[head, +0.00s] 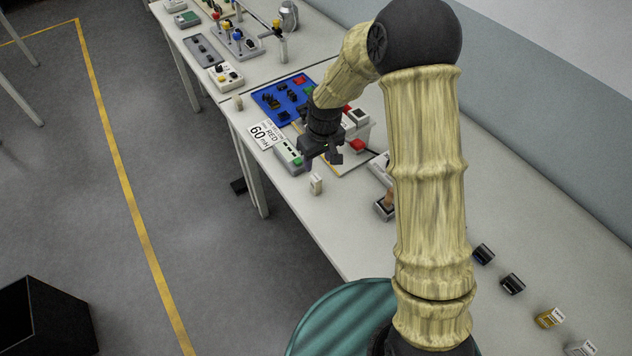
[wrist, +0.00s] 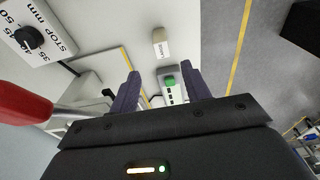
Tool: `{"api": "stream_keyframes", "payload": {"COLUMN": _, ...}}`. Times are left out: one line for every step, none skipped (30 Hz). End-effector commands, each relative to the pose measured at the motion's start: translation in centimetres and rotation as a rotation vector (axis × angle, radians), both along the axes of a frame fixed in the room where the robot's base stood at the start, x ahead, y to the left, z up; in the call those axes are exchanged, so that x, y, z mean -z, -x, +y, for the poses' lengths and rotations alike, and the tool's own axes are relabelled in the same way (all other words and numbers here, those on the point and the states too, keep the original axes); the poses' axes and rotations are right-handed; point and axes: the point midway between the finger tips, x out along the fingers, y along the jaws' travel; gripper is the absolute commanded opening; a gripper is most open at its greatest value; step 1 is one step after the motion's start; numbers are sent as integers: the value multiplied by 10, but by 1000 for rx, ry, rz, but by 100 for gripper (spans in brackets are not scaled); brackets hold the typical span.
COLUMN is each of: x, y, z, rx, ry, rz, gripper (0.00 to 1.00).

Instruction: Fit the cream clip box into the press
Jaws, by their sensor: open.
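The cream clip box (head: 316,184) stands upright on the table near its front-left edge. It also shows in the wrist view (wrist: 160,42), with a printed label, beyond my fingertips and apart from them. My gripper (head: 322,160) is open and empty, held above the table a little behind the box. In the wrist view, its two fingers (wrist: 160,90) are spread wide. A white device with a lever (head: 384,206) stands to the right, partly hidden by my arm; it may be the press. A red handle (wrist: 25,105) shows close at the left in the wrist view.
A grey unit with a green button (head: 291,156) and a "60 RED" sign (head: 265,134) lie behind the box. A blue board (head: 283,97) holds several black parts. A "STOP mm" plate (wrist: 40,40) with a black knob is at upper left in the wrist view.

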Motion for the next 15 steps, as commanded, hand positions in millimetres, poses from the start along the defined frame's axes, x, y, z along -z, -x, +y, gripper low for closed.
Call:
{"api": "stream_keyframes", "payload": {"x": 8, "y": 0, "z": 1, "rx": -1, "ry": 1, "rz": 5, "gripper": 47}}
{"api": "stream_keyframes", "payload": {"x": 12, "y": 0, "z": 1, "rx": -1, "ry": 1, "rz": 4, "gripper": 47}}
{"api": "stream_keyframes", "payload": {"x": 18, "y": -1, "z": 1, "rx": -1, "ry": 1, "rz": 4, "gripper": 47}}
{"api": "stream_keyframes", "payload": {"x": 23, "y": -1, "z": 2, "rx": -1, "ry": 1, "rz": 5, "gripper": 47}}
{"api": "stream_keyframes", "payload": {"x": 27, "y": -2, "z": 2, "rx": 0, "ry": 1, "rz": 4, "gripper": 47}}
{"api": "stream_keyframes", "payload": {"x": 33, "y": -2, "z": 2, "rx": 1, "ry": 1, "rz": 4, "gripper": 47}}
{"api": "stream_keyframes", "payload": {"x": 36, "y": -3, "z": 3, "rx": 1, "ry": 1, "rz": 4, "gripper": 47}}
{"api": "stream_keyframes", "payload": {"x": 39, "y": -4, "z": 3, "rx": 1, "ry": 0, "rz": 2, "gripper": 47}}
{"api": "stream_keyframes", "payload": {"x": 43, "y": -4, "z": 3, "rx": 1, "ry": 0, "rz": 2, "gripper": 47}}
{"api": "stream_keyframes", "payload": {"x": 45, "y": -4, "z": 3, "rx": 1, "ry": 0, "rz": 2, "gripper": 47}}
{"api": "stream_keyframes", "payload": {"x": 46, "y": -4, "z": 3, "rx": 1, "ry": 0, "rz": 1, "gripper": 47}}
{"api": "stream_keyframes", "payload": {"x": 47, "y": -5, "z": 3, "rx": 1, "ry": 0, "rz": 0, "gripper": 47}}
{"api": "stream_keyframes", "payload": {"x": 47, "y": -5, "z": 3, "rx": 1, "ry": 0, "rz": 0, "gripper": 47}}
{"api": "stream_keyframes", "payload": {"x": 47, "y": -5, "z": 3, "rx": 1, "ry": -1, "rz": -1, "gripper": 47}}
{"api": "stream_keyframes", "payload": {"x": 47, "y": -5, "z": 3, "rx": 1, "ry": -1, "rz": -1, "gripper": 47}}
